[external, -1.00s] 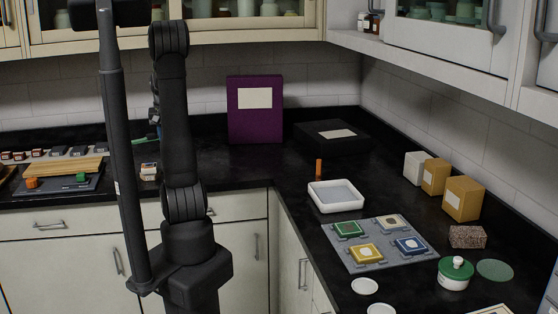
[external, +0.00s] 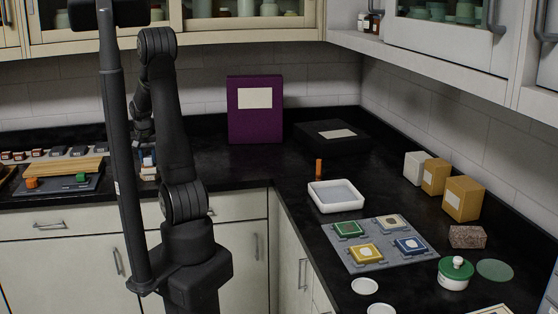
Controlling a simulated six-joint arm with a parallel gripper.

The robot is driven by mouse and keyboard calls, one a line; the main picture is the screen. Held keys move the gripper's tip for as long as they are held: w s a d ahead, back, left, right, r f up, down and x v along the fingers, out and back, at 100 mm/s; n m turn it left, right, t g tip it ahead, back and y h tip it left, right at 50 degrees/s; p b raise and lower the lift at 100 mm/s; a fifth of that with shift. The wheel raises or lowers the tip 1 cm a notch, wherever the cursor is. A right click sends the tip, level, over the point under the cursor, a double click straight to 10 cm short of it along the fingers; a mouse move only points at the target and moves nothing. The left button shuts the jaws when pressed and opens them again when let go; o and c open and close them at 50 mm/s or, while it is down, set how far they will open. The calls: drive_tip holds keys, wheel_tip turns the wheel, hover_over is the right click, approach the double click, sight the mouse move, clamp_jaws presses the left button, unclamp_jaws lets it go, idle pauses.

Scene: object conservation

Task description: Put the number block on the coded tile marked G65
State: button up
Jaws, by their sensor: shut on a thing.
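My gripper (external: 146,148) is at the left, low over the counter by the back wall, partly hidden by my own arm. It is shut on a small block, the number block (external: 149,158), which shows white and dark blue; its number is too small to read. The grey board (external: 381,262) at the right holds coded tiles: green (external: 358,233), tan (external: 378,224), yellow (external: 352,254) and blue (external: 421,247).
A white tray (external: 336,207) and an orange cylinder (external: 319,168) stand behind the board. A green-lidded jar (external: 454,283), a speckled block (external: 467,237) and yellow boxes (external: 463,198) stand to its right. A purple box (external: 255,121) and black case (external: 318,145) are at the back.

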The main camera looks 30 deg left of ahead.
drive_tip(key=shift+f, duration=0.1)
drive_tip(key=o, duration=1)
drive_tip(key=shift+c, duration=0.2)
drive_tip(key=v, duration=1.2)
drive_tip(key=x, duration=1.2)
drive_tip(key=shift+f, duration=0.15)
wheel_tip(320, 180, up, 3)
drive_tip(key=shift+f, duration=0.1)
drive_tip(key=shift+r, duration=0.65)
